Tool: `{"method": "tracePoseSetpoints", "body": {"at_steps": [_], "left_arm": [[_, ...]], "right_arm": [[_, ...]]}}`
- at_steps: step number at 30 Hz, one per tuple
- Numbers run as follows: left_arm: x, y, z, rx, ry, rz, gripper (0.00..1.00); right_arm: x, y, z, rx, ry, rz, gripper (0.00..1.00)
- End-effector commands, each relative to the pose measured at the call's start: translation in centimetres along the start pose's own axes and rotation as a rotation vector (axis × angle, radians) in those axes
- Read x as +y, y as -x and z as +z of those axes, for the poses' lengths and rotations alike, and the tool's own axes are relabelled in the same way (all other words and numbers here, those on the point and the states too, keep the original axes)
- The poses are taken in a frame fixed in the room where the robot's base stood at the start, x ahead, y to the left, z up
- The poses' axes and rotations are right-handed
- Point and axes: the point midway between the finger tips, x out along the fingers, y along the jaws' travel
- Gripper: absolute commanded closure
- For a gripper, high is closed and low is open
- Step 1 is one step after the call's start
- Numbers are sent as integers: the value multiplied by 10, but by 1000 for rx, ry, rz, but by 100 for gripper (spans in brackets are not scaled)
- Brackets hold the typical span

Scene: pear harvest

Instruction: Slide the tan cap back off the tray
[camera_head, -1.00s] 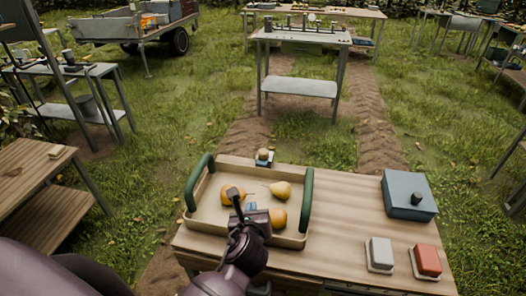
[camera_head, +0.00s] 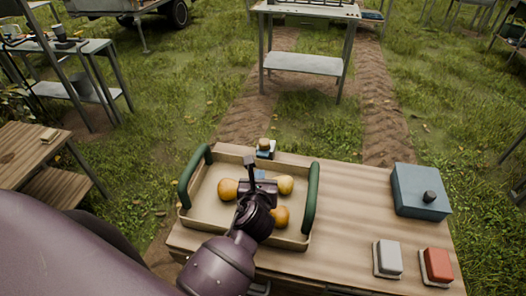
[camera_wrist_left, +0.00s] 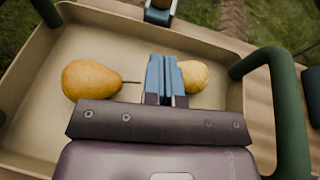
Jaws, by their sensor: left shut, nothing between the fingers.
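A small cap with a tan, rounded top (camera_head: 264,144) sits on a blue and pale base at the far edge of the tan tray (camera_head: 203,228). Its lower part also shows at the top of the left wrist view (camera_wrist_left: 158,14). My left gripper (camera_head: 259,175) is over the inside of the tray, with its blue fingers (camera_wrist_left: 166,75) shut and empty, pointing towards the far rim. The fingers are apart from the cap. An orange pear (camera_head: 228,189) lies left of the gripper, a yellow pear (camera_head: 286,184) right of it. My right gripper is not in view.
Another orange pear (camera_head: 281,215) lies in the tray near my arm. Green handles (camera_head: 311,198) rise at the tray's sides. A blue box (camera_head: 419,190), a white block (camera_head: 388,257) and a red block (camera_head: 436,265) stand on the right. The wooden table between is clear.

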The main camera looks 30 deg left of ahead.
Motion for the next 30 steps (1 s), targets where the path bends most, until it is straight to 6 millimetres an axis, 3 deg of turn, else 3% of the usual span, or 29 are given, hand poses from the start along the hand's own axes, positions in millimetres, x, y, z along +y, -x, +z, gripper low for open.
{"method": "tracePoseSetpoints", "body": {"at_steps": [18,24,30], "left_arm": [[-1,-102,4,0,1,-1,100],[0,-122,10,1,0,0,100],[-1,-129,12,1,1,-1,100]], "right_arm": [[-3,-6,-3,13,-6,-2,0],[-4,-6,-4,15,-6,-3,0],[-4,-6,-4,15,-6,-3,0]]}}
